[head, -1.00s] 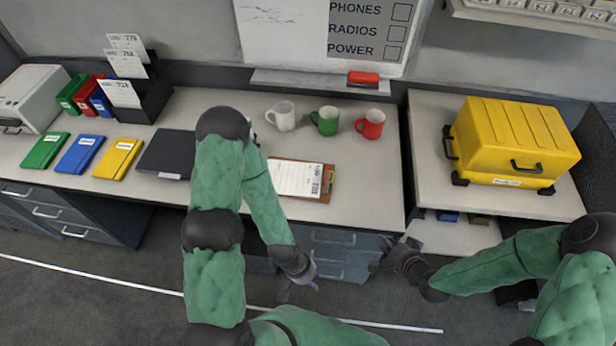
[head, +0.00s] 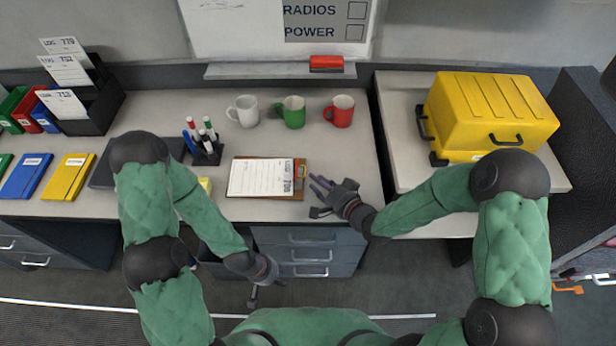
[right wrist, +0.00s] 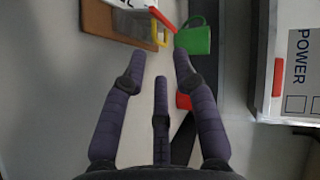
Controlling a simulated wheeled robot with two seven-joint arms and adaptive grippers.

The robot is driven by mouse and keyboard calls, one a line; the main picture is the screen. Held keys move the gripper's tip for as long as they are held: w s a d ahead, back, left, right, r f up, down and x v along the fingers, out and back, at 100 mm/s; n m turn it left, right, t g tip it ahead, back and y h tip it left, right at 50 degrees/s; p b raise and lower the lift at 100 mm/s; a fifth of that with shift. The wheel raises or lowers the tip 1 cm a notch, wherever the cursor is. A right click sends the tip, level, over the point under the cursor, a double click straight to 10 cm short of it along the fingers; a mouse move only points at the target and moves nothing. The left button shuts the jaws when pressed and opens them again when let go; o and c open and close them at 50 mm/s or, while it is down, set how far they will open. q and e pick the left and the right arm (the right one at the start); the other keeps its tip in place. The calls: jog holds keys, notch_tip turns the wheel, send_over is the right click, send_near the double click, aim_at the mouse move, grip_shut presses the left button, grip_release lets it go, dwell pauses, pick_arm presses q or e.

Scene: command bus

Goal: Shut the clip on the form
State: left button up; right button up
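A brown clipboard (head: 276,194) lies on the desk with a white form (head: 260,177) on it. My left gripper (head: 265,284) is open and empty in front of the drawers, below the desk top.
White (head: 245,110), green (head: 291,111) and red (head: 339,110) mugs stand behind the clipboard. A marker holder (head: 207,151) stands left of it. A yellow case (head: 490,115) is on the right-hand surface.

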jog(key=shift+b+x, duration=0.55)
jog(key=shift+x, duration=1.9)
